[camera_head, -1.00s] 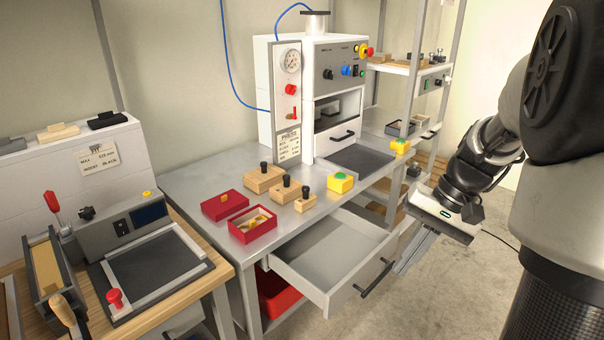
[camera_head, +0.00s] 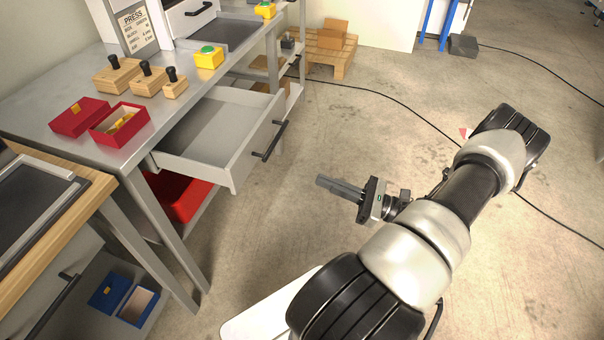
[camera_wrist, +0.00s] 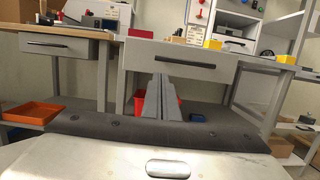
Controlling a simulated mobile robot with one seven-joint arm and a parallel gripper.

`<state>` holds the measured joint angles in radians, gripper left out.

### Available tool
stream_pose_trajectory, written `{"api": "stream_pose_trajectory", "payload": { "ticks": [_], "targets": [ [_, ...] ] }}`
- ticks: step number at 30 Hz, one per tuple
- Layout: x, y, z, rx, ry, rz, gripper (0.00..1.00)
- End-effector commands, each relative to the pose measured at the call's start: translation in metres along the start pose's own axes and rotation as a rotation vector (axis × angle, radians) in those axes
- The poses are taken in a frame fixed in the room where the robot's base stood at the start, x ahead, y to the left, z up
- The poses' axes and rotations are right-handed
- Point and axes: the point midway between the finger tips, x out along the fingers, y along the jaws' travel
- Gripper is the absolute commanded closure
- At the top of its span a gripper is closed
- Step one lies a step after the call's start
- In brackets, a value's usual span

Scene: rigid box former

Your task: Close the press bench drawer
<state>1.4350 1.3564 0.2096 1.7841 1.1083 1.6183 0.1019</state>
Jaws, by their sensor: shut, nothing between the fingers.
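The press bench drawer (camera_head: 215,135) is grey and stands pulled out from under the metal press bench (camera_head: 60,88). Its black bar handle (camera_head: 270,141) is on the front panel. My gripper (camera_head: 322,182) is shut and empty, in front of the drawer and to the right of the handle, with a gap between them. In the wrist view the drawer front (camera_wrist: 200,62) with its handle (camera_wrist: 184,62) lies straight ahead, and my closed fingers (camera_wrist: 163,84) point toward it from below the handle. The inside of the drawer looks empty where it shows.
On the bench are wooden stamps (camera_head: 146,80), red boxes (camera_head: 118,124) and a yellow button box (camera_head: 209,58). A red bin (camera_head: 180,195) sits below the drawer. A cable (camera_head: 390,100) runs across the floor. The floor around my gripper is otherwise clear.

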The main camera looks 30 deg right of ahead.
Motion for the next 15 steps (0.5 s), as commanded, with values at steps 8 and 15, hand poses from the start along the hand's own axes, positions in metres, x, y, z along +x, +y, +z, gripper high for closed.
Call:
{"api": "stream_pose_trajectory", "payload": {
  "ticks": [8,15],
  "targets": [
    [0.054,0.001,-0.001,-0.001,0.001,0.007,1.0],
    [0.102,0.002,-0.002,-0.002,0.003,0.008,1.0]
  ]
}}
